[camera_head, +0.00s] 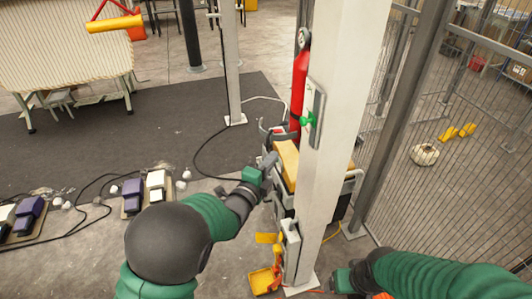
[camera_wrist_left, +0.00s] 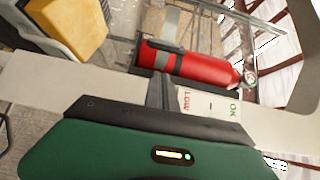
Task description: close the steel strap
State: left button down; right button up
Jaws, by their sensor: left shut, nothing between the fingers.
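A red cylinder (camera_head: 299,88) stands behind the pale post, partly hidden by it. A grey curved band (camera_head: 270,130), which looks like the steel strap, sticks out to the left at its lower part. In the left wrist view the red cylinder (camera_wrist_left: 200,68) has a silver band (camera_wrist_left: 162,60) and a dark piece across it. My left gripper (camera_head: 268,161) is shut and empty, just below and in front of the curved band. In the left wrist view its fingers (camera_wrist_left: 160,92) point at the cylinder, seemingly apart from it. My right gripper (camera_head: 345,279) is low at right; its fingers are hidden.
A yellow block (camera_head: 287,160) lies beside the gripper. A wire-mesh fence (camera_head: 460,130) is at right. Foot pedals (camera_head: 155,185) and cables lie on the floor at left.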

pick_arm(q)
jog(key=w, duration=0.1)
jog(key=w+a, duration=0.1)
jog(key=w, duration=0.1)
jog(key=shift+w+a, duration=0.1)
jog(key=shift+a, duration=0.2)
jog(key=shift+w+f, duration=0.1)
jog(key=shift+w, duration=0.05)
